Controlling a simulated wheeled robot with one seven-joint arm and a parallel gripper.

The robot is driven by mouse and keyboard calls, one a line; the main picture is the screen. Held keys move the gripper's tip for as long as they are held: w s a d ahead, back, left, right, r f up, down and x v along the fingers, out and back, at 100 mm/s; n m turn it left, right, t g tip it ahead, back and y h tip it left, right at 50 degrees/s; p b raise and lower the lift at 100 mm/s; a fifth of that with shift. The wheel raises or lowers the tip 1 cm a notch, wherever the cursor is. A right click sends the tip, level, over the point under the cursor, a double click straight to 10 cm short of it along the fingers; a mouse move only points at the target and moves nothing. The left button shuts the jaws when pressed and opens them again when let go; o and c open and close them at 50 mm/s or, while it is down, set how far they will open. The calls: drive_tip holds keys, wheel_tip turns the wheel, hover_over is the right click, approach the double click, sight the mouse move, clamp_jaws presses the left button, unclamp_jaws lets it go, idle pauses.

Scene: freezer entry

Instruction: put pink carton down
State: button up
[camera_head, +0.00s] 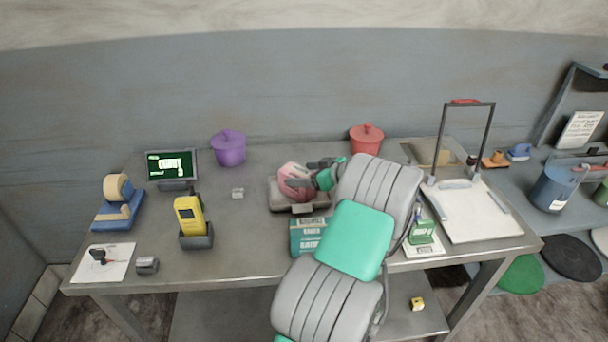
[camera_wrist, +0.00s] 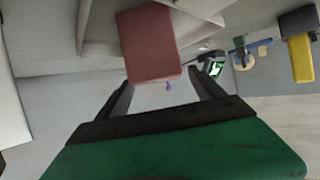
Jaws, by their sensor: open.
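The pink carton (camera_head: 293,188) sits on or just above a grey scale-like platform (camera_head: 282,203) in the middle of the table in the head view. It also shows as a dull pink block (camera_wrist: 148,45) in the wrist view. My gripper (camera_head: 303,175) reaches it from the right, with dark fingers close against it in the head view. In the wrist view my gripper (camera_wrist: 160,78) has its fingers spread apart, with the carton between or just past the tips. My arm and the fingers hide part of the carton, and contact cannot be told.
A teal box (camera_head: 308,238) stands in front of the platform, partly behind my arm. A purple pot (camera_head: 228,148) and a red pot (camera_head: 366,138) stand at the back. A yellow device (camera_head: 189,215) is left; a framed white board (camera_head: 470,210) is right. The table's left middle is fairly clear.

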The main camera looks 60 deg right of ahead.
drive_tip(key=shift+r, duration=0.1)
drive_tip(key=shift+s+r, duration=0.1)
drive_tip(key=shift+s, duration=0.15)
drive_tip(key=b+v, duration=0.2)
drive_tip(key=v, duration=0.9)
drive_tip(key=w+a+g+y, duration=0.2)
drive_tip(key=w+a, duration=0.7)
drive_tip(key=w, duration=0.2)
drive_tip(key=w+a+g, duration=0.1)
drive_tip(key=w+a, duration=0.1)
drive_tip(key=a, duration=0.4)
drive_tip(key=w+a+g, duration=0.1)
drive_tip(key=w+a, duration=0.2)
drive_tip(key=a, duration=0.4)
drive_tip(key=w+a+n+g, duration=0.1)
drive_tip(key=w+a+g, duration=0.1)
drive_tip(key=a, duration=0.5)
drive_tip(key=shift+w+a, duration=0.15)
drive_tip(key=shift+a, duration=0.05)
drive_tip(key=s+a+f+g, duration=0.1)
drive_tip(key=s+a, duration=0.5)
drive_tip(key=a, duration=0.3)
drive_tip(key=s+a+f+g+h, duration=0.1)
drive_tip(key=s+a+f+g, duration=0.1)
drive_tip(key=s+a, duration=0.4)
drive_tip(key=a, duration=0.4)
drive_tip(key=shift+s+a+h, duration=0.3)
drive_tip(key=shift+s, duration=0.1)
